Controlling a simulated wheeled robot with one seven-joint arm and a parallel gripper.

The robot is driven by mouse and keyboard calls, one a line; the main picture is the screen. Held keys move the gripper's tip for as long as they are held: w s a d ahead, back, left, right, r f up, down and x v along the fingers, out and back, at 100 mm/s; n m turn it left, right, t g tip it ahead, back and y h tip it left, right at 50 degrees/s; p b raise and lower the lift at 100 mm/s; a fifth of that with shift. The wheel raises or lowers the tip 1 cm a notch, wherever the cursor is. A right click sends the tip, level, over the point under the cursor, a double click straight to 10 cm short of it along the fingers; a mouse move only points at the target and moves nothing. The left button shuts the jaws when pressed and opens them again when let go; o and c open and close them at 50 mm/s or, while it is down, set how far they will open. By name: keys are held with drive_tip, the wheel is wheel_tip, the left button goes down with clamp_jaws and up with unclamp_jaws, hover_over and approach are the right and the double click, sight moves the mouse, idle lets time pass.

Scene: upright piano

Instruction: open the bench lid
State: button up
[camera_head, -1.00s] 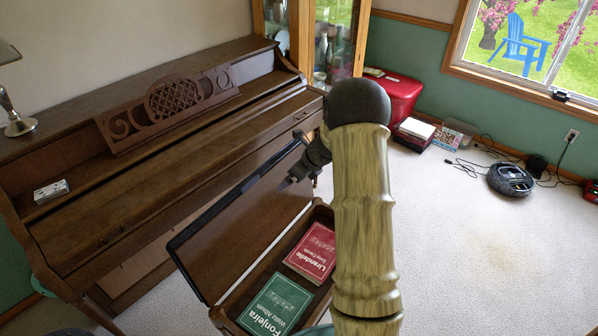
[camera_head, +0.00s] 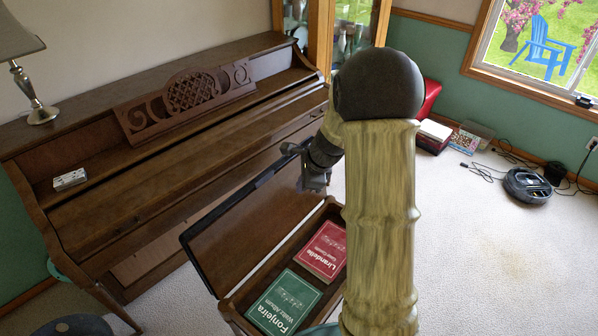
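The bench lid (camera_head: 250,228) stands raised in front of the piano, its wooden underside facing the open bench. The piano bench (camera_head: 333,211) is open below it. A green book (camera_head: 284,303) and a red book (camera_head: 323,250) lie inside. My gripper (camera_head: 290,150) is at the far right end of the lid, close to its upper edge. Its fingers are small and partly hidden, so I cannot tell whether they touch the lid or are open. My arm covers the right part of the bench.
The brown upright piano (camera_head: 180,165) stands behind the lid, with a lamp (camera_head: 35,90) on its left top. A robot vacuum (camera_head: 527,186) and cables lie on the carpet at right. Carpet (camera_head: 480,270) right of my arm is clear.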

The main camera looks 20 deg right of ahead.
drive_tip(key=s+a+n, duration=0.1)
drive_tip(key=s+n, duration=0.2)
drive_tip(key=s+a+r+n, duration=0.1)
drive_tip(key=s+a+n, duration=0.1)
drive_tip(key=s+n, duration=0.1)
drive_tip(key=s+a+r+n+g+h, duration=0.1)
drive_tip(key=s+a+n, duration=0.1)
drive_tip(key=s+n, duration=0.1)
drive_tip(key=shift+s+r+n, duration=0.25)
drive_tip(key=shift+n, duration=0.05)
clamp_jaws()
drive_tip(key=s+a+r+n+h, duration=0.1)
drive_tip(key=s+a+n, duration=0.1)
drive_tip(key=s+n, duration=0.8)
drive_tip(key=shift+s+a+n+h, duration=0.25)
drive_tip(key=shift+s+n+h, duration=0.15)
drive_tip(key=shift+n, duration=0.4)
drive_tip(key=shift+r, duration=0.1)
drive_tip(key=shift+w, duration=0.1)
